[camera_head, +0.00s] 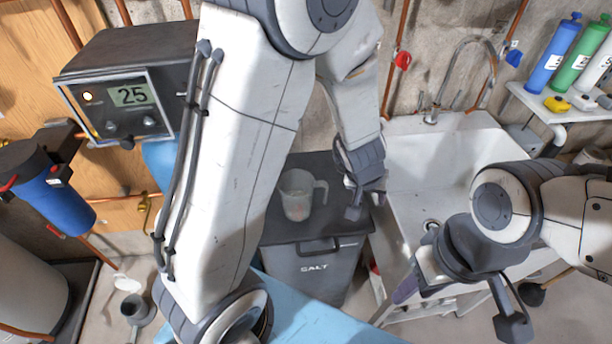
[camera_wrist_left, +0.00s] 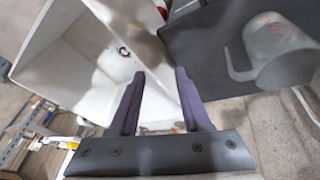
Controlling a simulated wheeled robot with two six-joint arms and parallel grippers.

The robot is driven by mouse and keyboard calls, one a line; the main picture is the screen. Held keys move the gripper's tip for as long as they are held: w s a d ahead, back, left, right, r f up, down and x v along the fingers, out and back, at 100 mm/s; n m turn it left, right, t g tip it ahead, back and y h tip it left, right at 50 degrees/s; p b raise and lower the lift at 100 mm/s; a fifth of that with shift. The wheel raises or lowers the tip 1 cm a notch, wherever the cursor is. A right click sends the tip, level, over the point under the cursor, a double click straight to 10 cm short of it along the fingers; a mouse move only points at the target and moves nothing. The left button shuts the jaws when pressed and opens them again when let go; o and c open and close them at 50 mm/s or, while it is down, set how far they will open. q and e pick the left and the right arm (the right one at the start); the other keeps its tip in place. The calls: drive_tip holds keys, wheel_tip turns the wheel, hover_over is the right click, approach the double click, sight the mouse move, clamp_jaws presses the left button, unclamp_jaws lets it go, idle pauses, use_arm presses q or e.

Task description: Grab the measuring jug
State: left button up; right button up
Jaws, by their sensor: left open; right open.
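The measuring jug (camera_head: 297,197) is a clear grey jug with its handle on the right. It stands upright on the dark lid (camera_head: 325,172) of the salt bin. In the left wrist view the jug (camera_wrist_left: 283,48) is at the upper right, its handle pointing left. My left gripper (camera_head: 366,204) is open and empty, just right of the jug and apart from it, by the lid's right edge. Its fingers show in the left wrist view (camera_wrist_left: 159,85) with nothing between them. My right gripper (camera_head: 460,309) is open and empty in front of the sink, far right of the jug.
The white sink (camera_head: 412,160) with a tall faucet stands right of the bin. A grey control box (camera_head: 128,97) showing 25 and a blue filter housing (camera_head: 60,203) are at the left. Coloured cartridges (camera_head: 577,62) stand on a shelf at upper right.

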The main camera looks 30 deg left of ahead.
use_arm(q)
drive_tip(key=w+a+f+n+y+p, duration=0.1)
drive_tip(key=a+f+n+y, duration=0.1)
drive_tip(key=a, duration=0.3)
drive_tip(key=w+a+f+n+y, duration=0.1)
drive_tip(key=a+f, duration=0.1)
drive_tip(key=a, duration=0.3)
drive_tip(key=b, duration=0.3)
hover_over(325, 203)
drive_tip(key=s+d, duration=0.1)
drive_tip(key=s, duration=0.1)
drive_tip(key=shift+y, duration=0.4)
drive_tip(key=f, duration=0.4)
drive_tip(key=shift+w, duration=0.2)
drive_tip(key=b+x, duration=0.3)
drive_tip(key=x, duration=0.3)
drive_tip(key=shift+r, duration=0.1)
use_arm(e)
wheel_tip(325, 203, down, 4)
drive_tip(key=shift+r, duration=0.1)
use_arm(q)
clamp_jaws()
